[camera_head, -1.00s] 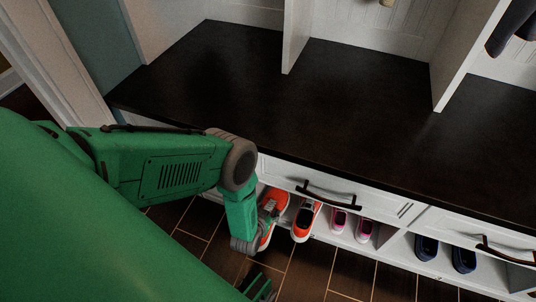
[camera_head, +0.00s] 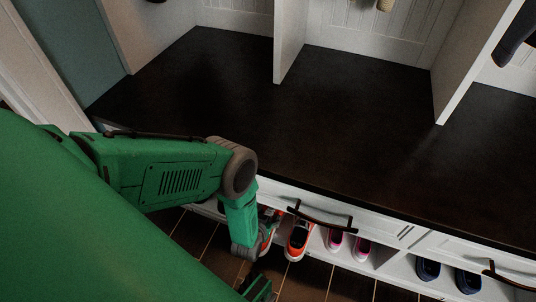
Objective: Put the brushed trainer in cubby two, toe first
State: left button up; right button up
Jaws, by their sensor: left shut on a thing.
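The orange-red trainer (camera_head: 267,238) with a pale sole is at the front of the low shoe shelf, below the drawer front. My left gripper (camera_head: 262,222) is shut on it; its fingers are mostly hidden behind my green wrist. The trainer is partly hidden by that wrist, and I cannot tell how far inside the cubby it reaches. A second orange-red shoe (camera_head: 299,240) with a dark opening stands just to its right.
Pink shoes (camera_head: 334,240) and dark blue shoes (camera_head: 467,281) stand further right on the shelf (camera_head: 396,270). A drawer (camera_head: 280,190) with a protruding dark handle (camera_head: 320,217) is above. The dark bench top (camera_head: 270,110) is clear. Brown floor tiles (camera_head: 310,283) lie in front.

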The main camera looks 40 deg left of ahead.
pick_arm(q)
jog(key=o, duration=1.6)
jog(key=shift+a+f, duration=0.1)
jog(key=shift+a, duration=0.1)
jog(key=shift+a+f, duration=0.1)
jog(key=shift+s, duration=0.1)
jog(key=shift+s+d+r, duration=0.25)
jog(key=shift+d+r, duration=0.05)
jog(key=v, duration=1.1)
jog(key=shift+a, duration=0.25)
